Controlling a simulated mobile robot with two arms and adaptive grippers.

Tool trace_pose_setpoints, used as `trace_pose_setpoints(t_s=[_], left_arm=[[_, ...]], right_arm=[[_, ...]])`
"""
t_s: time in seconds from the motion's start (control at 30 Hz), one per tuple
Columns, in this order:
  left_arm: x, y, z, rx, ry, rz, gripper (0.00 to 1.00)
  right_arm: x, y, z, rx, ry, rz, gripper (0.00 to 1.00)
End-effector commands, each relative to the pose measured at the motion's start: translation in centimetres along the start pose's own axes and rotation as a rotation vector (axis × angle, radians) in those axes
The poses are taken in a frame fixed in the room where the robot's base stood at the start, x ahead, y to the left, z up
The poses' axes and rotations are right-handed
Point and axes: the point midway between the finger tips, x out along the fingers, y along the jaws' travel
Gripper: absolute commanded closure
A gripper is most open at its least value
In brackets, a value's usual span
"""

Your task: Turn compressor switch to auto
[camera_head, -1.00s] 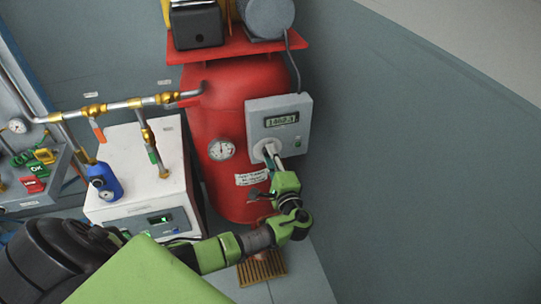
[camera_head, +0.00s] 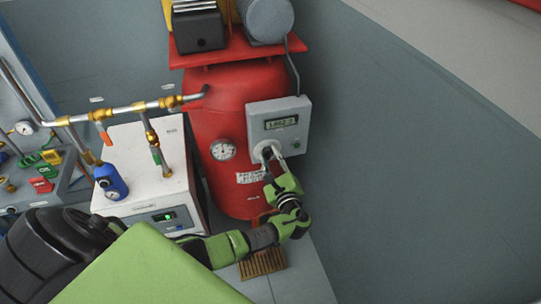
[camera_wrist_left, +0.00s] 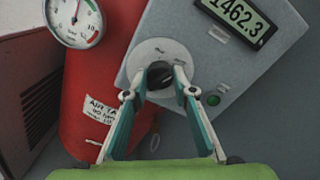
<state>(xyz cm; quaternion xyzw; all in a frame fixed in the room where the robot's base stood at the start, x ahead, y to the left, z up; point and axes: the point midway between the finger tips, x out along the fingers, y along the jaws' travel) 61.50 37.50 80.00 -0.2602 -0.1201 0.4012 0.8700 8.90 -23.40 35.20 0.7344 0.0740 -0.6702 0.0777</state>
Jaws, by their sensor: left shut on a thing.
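The compressor switch is a black knob (camera_wrist_left: 160,75) on a round pale plate on the grey control box (camera_head: 293,112). The box is mounted on the red compressor tank (camera_head: 236,125) and has a digital readout (camera_wrist_left: 236,18) above the knob. My left gripper (camera_head: 269,155) reaches up to the knob from below. In the left wrist view its two fingers (camera_wrist_left: 160,80) are shut on the knob, one on each side. The fingers hide parts of the plate and its markings, so I cannot tell which setting the knob is at. My right gripper is not in view.
A pressure gauge (camera_head: 223,149) and a label (camera_head: 250,177) are on the tank, left of the box. A white unit (camera_head: 150,175) with pipes and valves (camera_head: 150,106) stands to the left. The grey wall (camera_head: 420,150) right of the box is clear.

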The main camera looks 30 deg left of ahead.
Motion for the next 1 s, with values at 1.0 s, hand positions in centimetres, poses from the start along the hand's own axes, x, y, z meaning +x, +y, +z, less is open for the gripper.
trace_pose_setpoints(t_s=[1.0], left_arm=[[-0.01,0.03,-0.03,0.074,0.000,0.000,0.58]], right_arm=[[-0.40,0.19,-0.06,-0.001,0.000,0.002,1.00]])
